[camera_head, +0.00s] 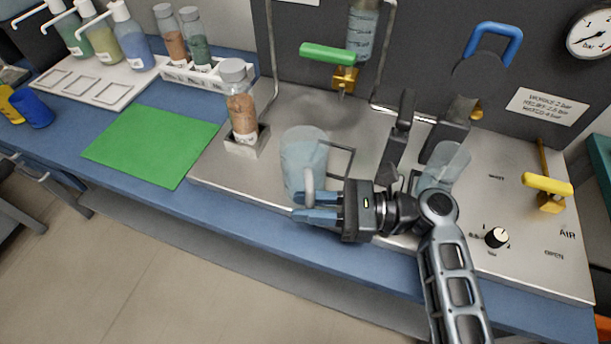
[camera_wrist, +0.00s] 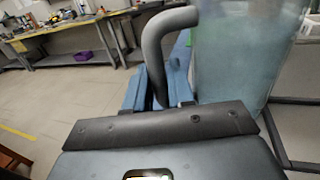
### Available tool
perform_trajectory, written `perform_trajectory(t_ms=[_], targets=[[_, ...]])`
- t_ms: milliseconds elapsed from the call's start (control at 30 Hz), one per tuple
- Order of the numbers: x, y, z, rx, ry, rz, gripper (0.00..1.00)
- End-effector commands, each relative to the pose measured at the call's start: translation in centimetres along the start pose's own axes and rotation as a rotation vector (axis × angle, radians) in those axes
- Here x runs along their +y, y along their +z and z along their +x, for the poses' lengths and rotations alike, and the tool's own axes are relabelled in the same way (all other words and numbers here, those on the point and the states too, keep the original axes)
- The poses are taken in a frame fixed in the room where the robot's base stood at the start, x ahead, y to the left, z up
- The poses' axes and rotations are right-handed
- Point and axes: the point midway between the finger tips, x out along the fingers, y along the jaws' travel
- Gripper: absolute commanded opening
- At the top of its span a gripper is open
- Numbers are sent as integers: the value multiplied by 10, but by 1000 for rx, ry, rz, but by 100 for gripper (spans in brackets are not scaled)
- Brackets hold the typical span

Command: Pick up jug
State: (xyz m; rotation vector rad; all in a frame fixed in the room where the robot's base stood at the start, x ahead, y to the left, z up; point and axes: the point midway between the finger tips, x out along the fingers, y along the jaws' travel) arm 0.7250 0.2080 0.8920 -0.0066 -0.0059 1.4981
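The jug (camera_head: 303,158) is a clear, pale-blue vessel with a grey handle. It stands upright near the front edge of the metal panel. In the wrist view the jug (camera_wrist: 235,50) fills the upper right, and its handle (camera_wrist: 158,60) curves down at the centre. My gripper (camera_head: 312,207) is at the handle, in front of the jug. Its two blue fingers lie close on either side of the handle and appear shut on it. The fingers partly hide the lower handle. In the wrist view my palm covers the bottom of the picture.
A jar of orange grains (camera_head: 242,112) stands in a holder left of the jug. A second clear vessel (camera_head: 444,165) is behind my arm. A green-handled valve (camera_head: 328,53) is above.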

Motion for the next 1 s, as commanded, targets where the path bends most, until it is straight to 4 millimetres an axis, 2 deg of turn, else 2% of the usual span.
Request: perform_trajectory(t_ms=[33, 233, 1000], targets=[[0, 0, 0, 0, 0, 0, 18], [0, 0, 0, 0, 0, 0, 0], [0, 0, 0, 0, 0, 0, 0]])
